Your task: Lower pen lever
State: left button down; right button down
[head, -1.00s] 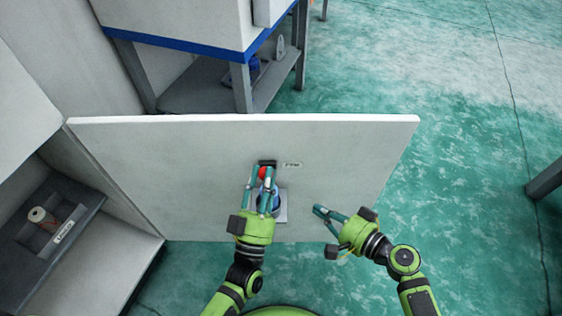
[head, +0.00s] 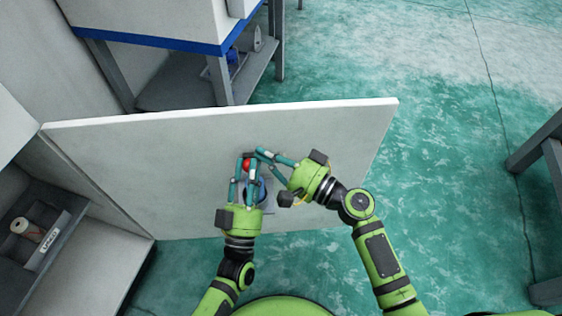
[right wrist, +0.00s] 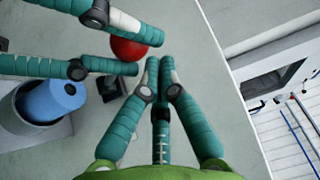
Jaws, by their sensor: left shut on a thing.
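The lever's red ball knob (head: 246,164) sits on the face of a pale upright panel (head: 130,165). It also shows in the right wrist view (right wrist: 128,48), between two teal fingers of my left gripper. My left gripper (head: 245,165) reaches up from below and is closed around the knob; its exact contact is partly hidden. My right gripper (head: 262,152) comes in from the right, its fingertips just beside the knob. In the right wrist view its fingertips (right wrist: 159,62) meet with nothing visible between them. The lever's stem and mount are mostly hidden.
A blue cylinder (right wrist: 55,98) sits in a grey cup-like holder on the panel below the knob. At left is an open compartment with a grey tray (head: 60,243) holding a spool (head: 20,226). Green floor (head: 450,180) lies open at right, with a dark table frame (head: 535,150).

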pick_arm(q)
jog(key=shift+f, duration=0.4)
pick_arm(e)
jog(key=shift+w+a, duration=0.15)
jog(key=shift+a, duration=0.1)
jog(key=shift+s+a+f, duration=0.15)
jog(key=shift+s+f, duration=0.1)
jog(key=shift+s, duration=0.55)
pick_arm(q)
jog(key=c, duration=0.9)
grip_release()
jog(key=shift+w+d, duration=0.1)
jog(key=shift+r, duration=0.1)
pick_arm(e)
jog(key=shift+w, duration=0.15)
